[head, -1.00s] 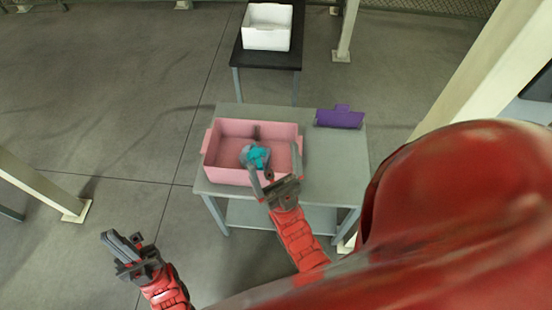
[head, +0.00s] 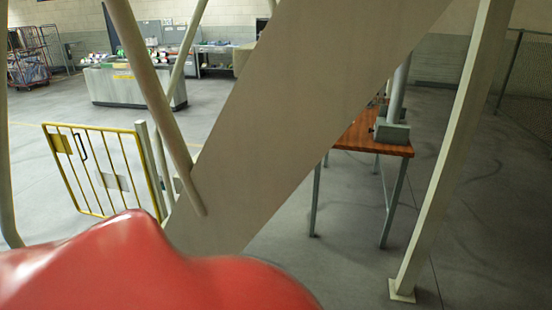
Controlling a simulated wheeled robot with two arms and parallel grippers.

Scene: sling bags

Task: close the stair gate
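The stair gate (head: 106,169) is a yellow barred gate with a small plate and a dark handle, at the left in the head view. It stands beside a grey post (head: 151,165) at the foot of a stair. Whether it is latched cannot be made out from here. Neither of my grippers shows now. A red part of my own body fills the lower left and hides the gate's lower right corner.
A wide beige stair beam (head: 300,90) crosses the middle. A wooden-topped table (head: 372,132) stands behind it at the right. A pale post (head: 452,160) stands further right. A counter (head: 133,80) is at the back left. Open floor lies between gate and counter.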

